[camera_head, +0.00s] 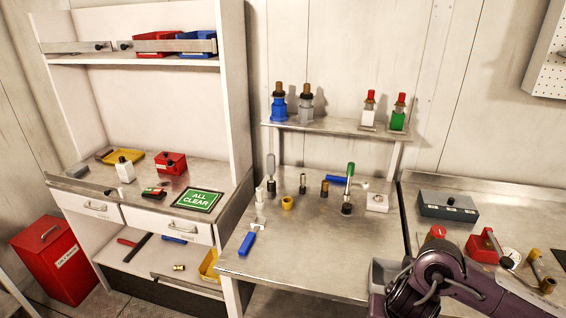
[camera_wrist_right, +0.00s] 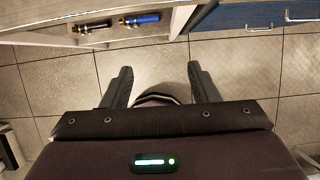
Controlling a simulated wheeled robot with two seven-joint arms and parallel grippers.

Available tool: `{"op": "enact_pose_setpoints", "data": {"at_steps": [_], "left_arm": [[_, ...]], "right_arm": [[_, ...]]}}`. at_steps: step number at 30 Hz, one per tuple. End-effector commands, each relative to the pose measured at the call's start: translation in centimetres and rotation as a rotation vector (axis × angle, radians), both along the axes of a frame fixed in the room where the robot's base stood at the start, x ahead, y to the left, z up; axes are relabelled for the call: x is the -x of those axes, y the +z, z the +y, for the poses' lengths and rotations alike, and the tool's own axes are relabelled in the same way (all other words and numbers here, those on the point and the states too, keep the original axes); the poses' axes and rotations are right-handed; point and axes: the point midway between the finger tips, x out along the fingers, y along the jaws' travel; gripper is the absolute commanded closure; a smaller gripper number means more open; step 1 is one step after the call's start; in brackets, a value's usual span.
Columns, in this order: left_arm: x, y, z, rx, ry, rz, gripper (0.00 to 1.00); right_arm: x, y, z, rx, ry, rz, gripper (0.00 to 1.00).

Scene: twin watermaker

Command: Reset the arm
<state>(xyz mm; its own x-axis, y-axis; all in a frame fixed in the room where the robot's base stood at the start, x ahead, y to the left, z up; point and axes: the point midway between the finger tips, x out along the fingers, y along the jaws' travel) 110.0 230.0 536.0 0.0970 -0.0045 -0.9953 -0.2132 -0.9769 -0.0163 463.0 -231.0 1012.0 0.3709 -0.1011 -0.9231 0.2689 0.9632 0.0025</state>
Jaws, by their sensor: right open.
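My right arm (camera_head: 440,280) comes in at the lower right of the head view, in front of the right end of the middle workbench. Its gripper fingers are not clear there. In the right wrist view my right gripper (camera_wrist_right: 160,85) is open, with two dark fingers apart and nothing between them. It points down toward the tiled floor (camera_wrist_right: 150,62). My left gripper is in neither view.
The middle workbench (camera_head: 310,255) holds a blue-handled tool (camera_head: 247,243), a green-topped lever (camera_head: 349,180) and several small fittings. A grey box (camera_head: 447,206) and red parts stand on the right bench. A red bin (camera_head: 53,258) stands at left. An open shelf (camera_wrist_right: 110,25) lies beyond the right gripper.

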Motion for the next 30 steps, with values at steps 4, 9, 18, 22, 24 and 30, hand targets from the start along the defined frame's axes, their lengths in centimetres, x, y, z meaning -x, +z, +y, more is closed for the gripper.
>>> {"op": "enact_pose_setpoints", "data": {"at_steps": [4, 9, 18, 22, 24, 30], "left_arm": [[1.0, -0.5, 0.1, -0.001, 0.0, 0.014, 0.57], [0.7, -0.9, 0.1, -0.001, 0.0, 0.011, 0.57], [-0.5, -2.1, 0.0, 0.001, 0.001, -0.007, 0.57], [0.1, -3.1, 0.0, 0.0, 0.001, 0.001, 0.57], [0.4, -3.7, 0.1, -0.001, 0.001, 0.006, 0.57], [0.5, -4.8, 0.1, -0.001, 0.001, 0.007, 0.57]], "right_arm": [[-0.5, -2.1, 1.6, -0.094, -0.084, 0.026, 0.45], [-1.3, -4.7, 3.5, -0.216, -0.202, 0.057, 0.45], [-3.0, -13.0, 7.8, -0.557, -0.61, 0.157, 0.45], [-3.2, -19.6, 9.0, -0.74, -0.924, 0.215, 0.45], [-2.4, -24.3, 8.9, -0.833, -1.14, 0.243, 0.45], [4.2, -37.4, 6.1, -0.951, -1.723, 0.238, 0.45]]}}
